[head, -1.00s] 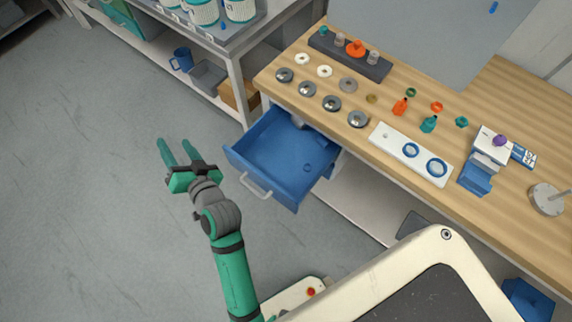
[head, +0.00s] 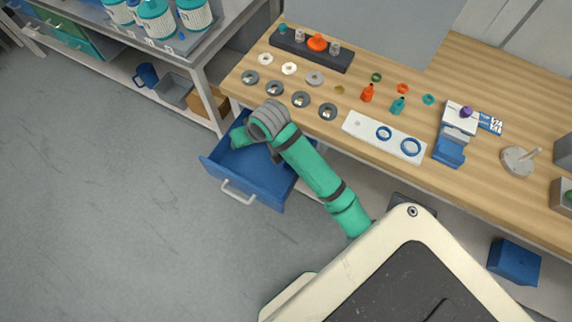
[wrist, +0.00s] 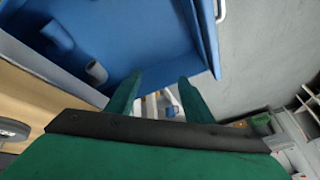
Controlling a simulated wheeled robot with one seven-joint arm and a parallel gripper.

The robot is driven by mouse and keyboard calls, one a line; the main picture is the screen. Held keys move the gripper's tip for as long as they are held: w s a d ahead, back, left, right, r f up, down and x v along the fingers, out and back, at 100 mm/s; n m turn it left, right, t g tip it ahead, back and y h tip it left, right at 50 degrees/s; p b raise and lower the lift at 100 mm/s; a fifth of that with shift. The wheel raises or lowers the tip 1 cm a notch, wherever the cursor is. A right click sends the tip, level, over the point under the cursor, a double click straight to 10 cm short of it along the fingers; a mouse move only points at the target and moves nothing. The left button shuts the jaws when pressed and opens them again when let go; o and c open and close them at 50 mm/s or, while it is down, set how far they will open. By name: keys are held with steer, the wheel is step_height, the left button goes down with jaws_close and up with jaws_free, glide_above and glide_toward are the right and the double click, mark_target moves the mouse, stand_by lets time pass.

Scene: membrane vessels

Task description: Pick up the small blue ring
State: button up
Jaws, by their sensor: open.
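Two blue rings lie on the white plate on the bench in the head view: a smaller blue ring (head: 384,133) and a larger blue ring (head: 411,147). The open blue drawer (head: 222,166) is partly covered by my arm; a faint small ring shape seen earlier on its floor is now hidden or cannot be made out. My gripper (wrist: 160,78) is open in the wrist view, its green fingers apart with nothing between them. It is by the drawer, which fills the upper part of that view; whether it is above the drawer floor I cannot tell.
A grey cylinder (wrist: 96,72) and a blue shape (wrist: 57,35) show at the drawer in the wrist view. The floor at left is clear.

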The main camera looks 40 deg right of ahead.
steer(key=s+d+f+g+h, duration=0.2)
steer(key=s+d+f+g, duration=0.15)
steer(key=s+d, duration=0.6)
steer(key=shift+m, duration=0.5)
step_height(320, 180, down, 5)
steer(key=shift+s, duration=0.15)
steer(key=shift+w+f, duration=0.15)
steer(key=shift+f, duration=0.8)
steer(key=shift+w+f, duration=0.2)
steer(key=shift+f, duration=0.75)
steer(key=shift+w+f, duration=0.15)
steer(key=shift+f, duration=0.8)
steer(key=c, duration=1.1)
